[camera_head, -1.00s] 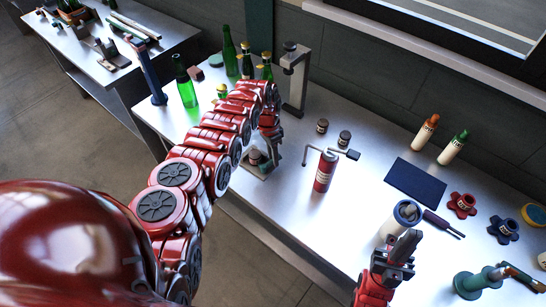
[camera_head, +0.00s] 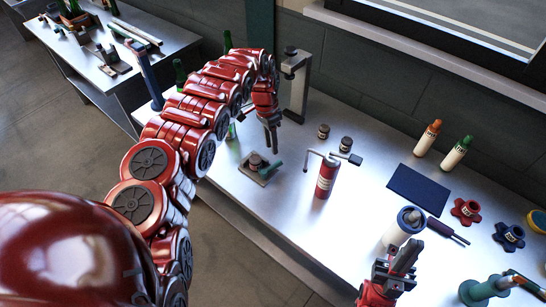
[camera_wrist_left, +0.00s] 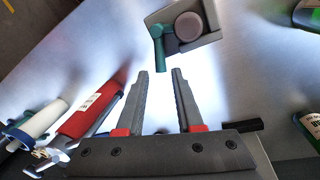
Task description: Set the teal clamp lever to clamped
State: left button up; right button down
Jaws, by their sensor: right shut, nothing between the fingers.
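The teal clamp lever (camera_head: 272,170) sits on the right side of a small grey base plate (camera_head: 248,172) near the table's front edge. In the left wrist view the lever (camera_wrist_left: 158,48) lies beside a round pad (camera_wrist_left: 188,26), with its end pointing toward my fingers. My left gripper (camera_head: 272,148) points down just behind the clamp, apart from the lever. In the left wrist view its two fingers (camera_wrist_left: 160,82) are spread with nothing between them. My right gripper (camera_head: 405,258) is shut and empty at the lower right, far from the clamp.
A red cylinder (camera_head: 325,178) with a bent handle stands right of the clamp. A grey post stand (camera_head: 298,85) rises behind my left gripper. Two small jars (camera_head: 324,131) stand near it. Green bottles are partly hidden behind my left arm. A dark blue mat (camera_head: 417,189) lies further right.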

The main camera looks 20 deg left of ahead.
pick_arm(q)
notch_tip(320, 180, up, 9)
jog(key=w+a+b, duration=0.1)
jog(key=b, duration=0.2)
jog(key=shift+f, duration=0.15)
jog(key=shift+a, duration=0.1)
